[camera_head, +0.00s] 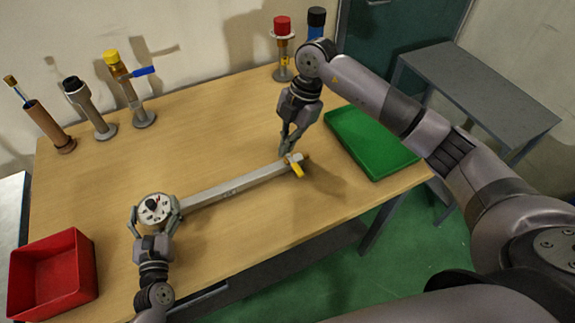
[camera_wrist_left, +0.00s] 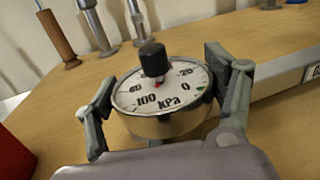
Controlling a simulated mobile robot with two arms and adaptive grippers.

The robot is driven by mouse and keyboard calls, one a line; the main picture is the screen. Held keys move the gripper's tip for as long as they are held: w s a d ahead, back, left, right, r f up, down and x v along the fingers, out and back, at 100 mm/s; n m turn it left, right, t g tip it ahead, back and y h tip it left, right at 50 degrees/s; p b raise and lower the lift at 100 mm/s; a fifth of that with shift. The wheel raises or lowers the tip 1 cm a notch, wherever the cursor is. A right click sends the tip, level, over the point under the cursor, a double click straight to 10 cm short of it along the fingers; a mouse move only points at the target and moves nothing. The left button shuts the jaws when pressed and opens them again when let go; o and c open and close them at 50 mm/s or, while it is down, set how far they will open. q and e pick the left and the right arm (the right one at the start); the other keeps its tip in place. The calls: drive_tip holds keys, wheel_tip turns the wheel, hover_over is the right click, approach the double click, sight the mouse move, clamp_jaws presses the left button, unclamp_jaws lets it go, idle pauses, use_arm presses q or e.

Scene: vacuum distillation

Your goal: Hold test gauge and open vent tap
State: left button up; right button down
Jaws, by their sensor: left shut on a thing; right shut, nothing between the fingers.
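The test gauge (camera_head: 153,208) is a round white dial marked in kPa with a black knob on top, at the left end of a grey bar (camera_head: 235,184) on the table. In the left wrist view the gauge (camera_wrist_left: 162,90) fills the middle, its brass side showing below the dial. My left gripper (camera_head: 155,211) is shut on the gauge, one finger on each side. The vent tap, with a yellow lever (camera_head: 296,169), is at the bar's right end. My right gripper (camera_head: 286,151) is shut and empty, pointing down with its tips close at the tap; I cannot tell whether they touch.
A red bin (camera_head: 53,276) stands at the front left and a green tray (camera_head: 372,141) at the right. Several capped tubes in stands line the back, including a yellow-capped one (camera_head: 127,88) and a red-capped one (camera_head: 283,48). The table's middle behind the bar is clear.

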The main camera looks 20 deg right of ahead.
sight(294, 165)
drive_tip(key=m, duration=0.4)
drive_tip(key=shift+a, duration=0.2)
drive_tip(key=x, duration=1)
drive_tip(key=shift+s+a+f, duration=0.1)
drive_tip(key=shift+a, duration=0.15)
drive_tip(key=d, duration=0.4)
drive_tip(key=shift+w+d, duration=0.1)
drive_tip(key=shift+w, duration=0.2)
